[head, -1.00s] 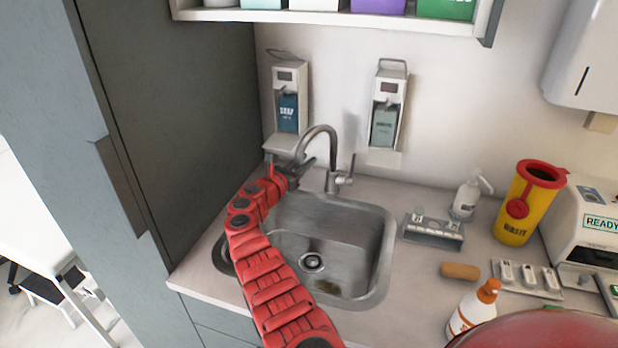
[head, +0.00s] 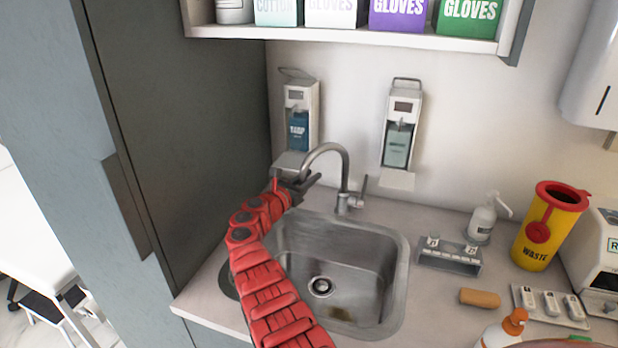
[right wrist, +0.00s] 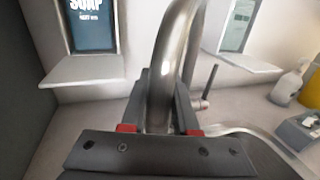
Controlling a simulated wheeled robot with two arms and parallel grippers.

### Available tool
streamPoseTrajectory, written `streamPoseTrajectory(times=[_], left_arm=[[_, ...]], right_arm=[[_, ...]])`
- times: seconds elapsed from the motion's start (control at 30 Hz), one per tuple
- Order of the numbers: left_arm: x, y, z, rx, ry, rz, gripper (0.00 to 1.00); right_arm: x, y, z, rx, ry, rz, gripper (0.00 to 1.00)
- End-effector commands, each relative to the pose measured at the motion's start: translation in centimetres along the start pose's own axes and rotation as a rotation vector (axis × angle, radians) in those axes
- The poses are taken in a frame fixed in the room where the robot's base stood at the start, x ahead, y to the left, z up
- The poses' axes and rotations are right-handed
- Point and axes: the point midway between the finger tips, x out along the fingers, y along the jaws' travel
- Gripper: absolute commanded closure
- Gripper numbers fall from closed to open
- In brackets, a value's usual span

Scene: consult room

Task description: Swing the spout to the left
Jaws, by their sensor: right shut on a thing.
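The curved metal spout (head: 327,147) rises from the faucet base behind the sink (head: 401,262) and arches over to the left in the head view. My right gripper (head: 303,186) is at the spout's hanging end, above the sink's back left corner. In the right wrist view the spout (right wrist: 163,80) runs down between the two fingers of my right gripper (right wrist: 158,112), which is shut on it. The faucet's lever (head: 363,184) stands upright at the right of the base. My left gripper is not in view.
A soap dispenser (head: 300,110) and a second dispenser (head: 402,125) hang on the wall behind the faucet. A tall grey cabinet (head: 180,130) stands close on the left. A white pump bottle (head: 482,220) and a yellow waste bin (head: 548,228) stand to the right.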

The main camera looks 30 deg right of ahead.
Motion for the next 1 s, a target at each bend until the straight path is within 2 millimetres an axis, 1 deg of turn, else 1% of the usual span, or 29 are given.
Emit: streamPoseTrajectory(times=[0.17, 0.2, 0.33, 0.63, 0.77, 0.87, 0.97, 1.0], left_arm=[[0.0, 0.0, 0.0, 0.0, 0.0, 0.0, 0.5], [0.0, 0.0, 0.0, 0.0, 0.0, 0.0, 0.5], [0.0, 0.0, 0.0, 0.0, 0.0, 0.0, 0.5], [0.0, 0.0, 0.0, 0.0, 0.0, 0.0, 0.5], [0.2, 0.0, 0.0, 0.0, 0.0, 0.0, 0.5], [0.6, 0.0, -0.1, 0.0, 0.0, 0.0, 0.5], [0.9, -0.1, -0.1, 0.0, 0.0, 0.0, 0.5], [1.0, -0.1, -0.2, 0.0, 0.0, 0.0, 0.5]], right_arm=[[0.1, -0.1, 0.0, 0.0, -0.001, -0.001, 1.0], [0.1, -0.1, 0.0, 0.0, -0.001, -0.002, 0.66], [0.1, -0.1, 0.0, 0.0, -0.001, -0.001, 0.43], [0.0, 0.0, 0.0, 0.0, 0.0, 0.0, 0.42], [-0.8, 0.1, 0.0, 0.0, 0.0, 0.002, 0.42], [-2.0, 0.2, 0.1, 0.0, -0.002, 0.004, 0.42], [-3.7, 0.2, 0.2, 0.0, -0.003, 0.006, 0.42], [-4.7, 0.2, 0.1, 0.0, -0.003, 0.005, 0.42]])
